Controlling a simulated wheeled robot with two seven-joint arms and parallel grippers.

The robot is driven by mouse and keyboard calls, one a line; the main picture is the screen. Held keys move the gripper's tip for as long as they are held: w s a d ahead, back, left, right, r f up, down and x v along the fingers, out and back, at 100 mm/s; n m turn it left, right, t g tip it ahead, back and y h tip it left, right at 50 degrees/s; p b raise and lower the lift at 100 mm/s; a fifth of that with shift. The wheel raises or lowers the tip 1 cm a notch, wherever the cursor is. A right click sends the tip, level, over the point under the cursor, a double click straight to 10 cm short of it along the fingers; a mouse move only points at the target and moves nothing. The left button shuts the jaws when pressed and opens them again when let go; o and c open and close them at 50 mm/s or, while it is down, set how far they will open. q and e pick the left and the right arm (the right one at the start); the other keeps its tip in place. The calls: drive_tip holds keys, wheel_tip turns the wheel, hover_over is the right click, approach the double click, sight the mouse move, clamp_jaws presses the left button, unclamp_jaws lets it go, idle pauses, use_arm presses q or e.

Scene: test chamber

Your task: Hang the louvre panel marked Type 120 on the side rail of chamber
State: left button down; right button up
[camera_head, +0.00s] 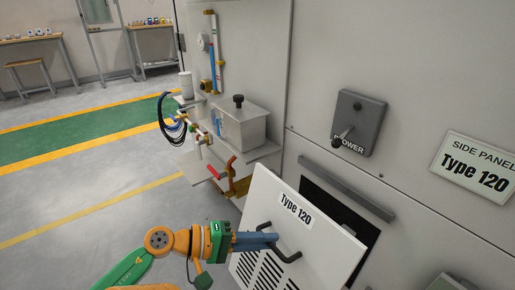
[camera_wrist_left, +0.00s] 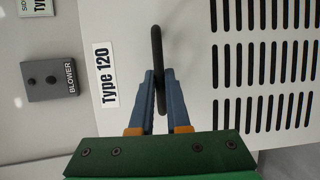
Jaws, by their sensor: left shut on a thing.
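The white louvre panel (camera_head: 322,248) bears a "Type 120" label and rows of dark slots. It is tilted in front of a dark opening (camera_head: 343,225) in the chamber side, below the side rail (camera_head: 346,188). My left gripper (camera_head: 275,241) is shut on the panel's black handle. In the left wrist view the blue fingers (camera_wrist_left: 160,88) close around the handle (camera_wrist_left: 158,60), with the panel (camera_wrist_left: 190,40) behind. My right gripper is not in view.
A grey blower switch box (camera_head: 358,123) and a "Side panel Type 120" sign (camera_head: 475,166) are on the chamber wall above. A shelf with a grey box (camera_head: 240,122), red-handled valve (camera_head: 221,168) and cables sticks out at left. Open floor lies further left.

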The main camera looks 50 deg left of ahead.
use_arm(q)
drive_tip(key=w+d+b, duration=0.1)
drive_tip(key=w+b, duration=0.4)
drive_tip(key=w, duration=1)
drive_tip(key=shift+w+f, duration=0.15)
drive_tip(key=shift+f, duration=0.3)
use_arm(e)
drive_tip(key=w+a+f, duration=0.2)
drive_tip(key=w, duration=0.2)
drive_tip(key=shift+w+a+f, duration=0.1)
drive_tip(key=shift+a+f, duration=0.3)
use_arm(q)
drive_tip(key=shift+d, duration=0.1)
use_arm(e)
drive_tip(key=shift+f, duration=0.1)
use_arm(q)
drive_tip(key=shift+w+r+t+b, duration=0.3)
drive_tip(key=shift+r+t+b, duration=0.1)
drive_tip(key=shift+b, duration=0.55)
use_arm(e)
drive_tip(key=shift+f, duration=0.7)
